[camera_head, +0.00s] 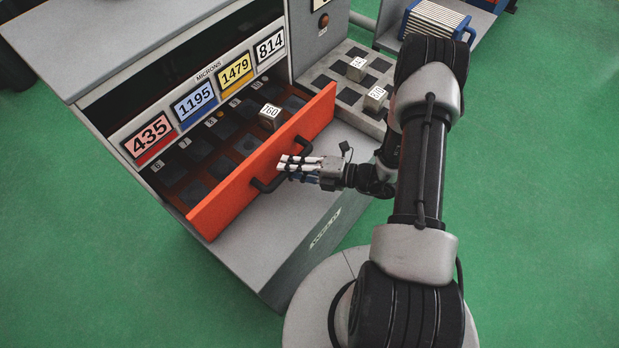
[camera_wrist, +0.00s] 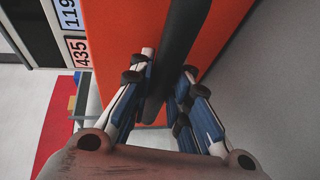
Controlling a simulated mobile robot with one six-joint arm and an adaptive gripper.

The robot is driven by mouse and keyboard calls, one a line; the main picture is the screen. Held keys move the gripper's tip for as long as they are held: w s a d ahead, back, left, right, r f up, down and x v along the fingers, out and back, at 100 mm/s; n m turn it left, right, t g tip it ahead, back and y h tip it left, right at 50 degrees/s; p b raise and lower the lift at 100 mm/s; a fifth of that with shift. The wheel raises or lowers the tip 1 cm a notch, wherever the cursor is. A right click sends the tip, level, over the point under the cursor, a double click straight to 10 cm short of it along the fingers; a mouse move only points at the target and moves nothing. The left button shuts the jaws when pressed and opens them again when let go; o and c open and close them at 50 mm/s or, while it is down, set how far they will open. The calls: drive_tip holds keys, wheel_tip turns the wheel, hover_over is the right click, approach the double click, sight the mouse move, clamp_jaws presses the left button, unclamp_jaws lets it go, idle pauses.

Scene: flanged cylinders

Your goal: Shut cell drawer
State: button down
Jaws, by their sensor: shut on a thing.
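The cell drawer, with its orange front (camera_head: 225,198), is pulled out of the grey cabinet, and its dark cells show behind the front. A black bar handle (camera_head: 258,186) is fixed to the outer face. My gripper (camera_head: 284,166) is at this handle and shut on it. In the wrist view, the dark handle (camera_wrist: 180,50) runs between the two fingers of my gripper (camera_wrist: 165,95), with the orange front (camera_wrist: 115,45) behind. A cube marked 760 (camera_head: 270,116) stands in the open drawer near its front wall. The fingers hide part of the handle.
Number plates 435, 1195, 1479 and 814 (camera_head: 271,46) line the cabinet above the drawer. A grey tray (camera_head: 347,95) with two marked cubes stands to the right. A grey ledge (camera_head: 262,230) lies below the drawer. Green floor surrounds the cabinet.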

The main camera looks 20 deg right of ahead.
sight(288, 140)
drive_tip(key=w+a, duration=0.3)
drive_tip(key=w, duration=0.2)
drive_tip(key=w+a+b, duration=0.1)
drive_tip(key=w+a, duration=0.1)
drive_tip(key=w, duration=0.3)
drive_tip(key=w+a, duration=0.3)
drive_tip(key=w, duration=0.2)
drive_tip(key=shift+a+b, duration=0.3)
drive_tip(key=shift+b, duration=0.1)
drive_tip(key=c, duration=1.5)
unclamp_jaws()
drive_tip(key=shift+s, duration=0.1)
drive_tip(key=shift+d, duration=0.15)
drive_tip(key=v, duration=1.2)
drive_tip(key=shift+r, duration=0.1)
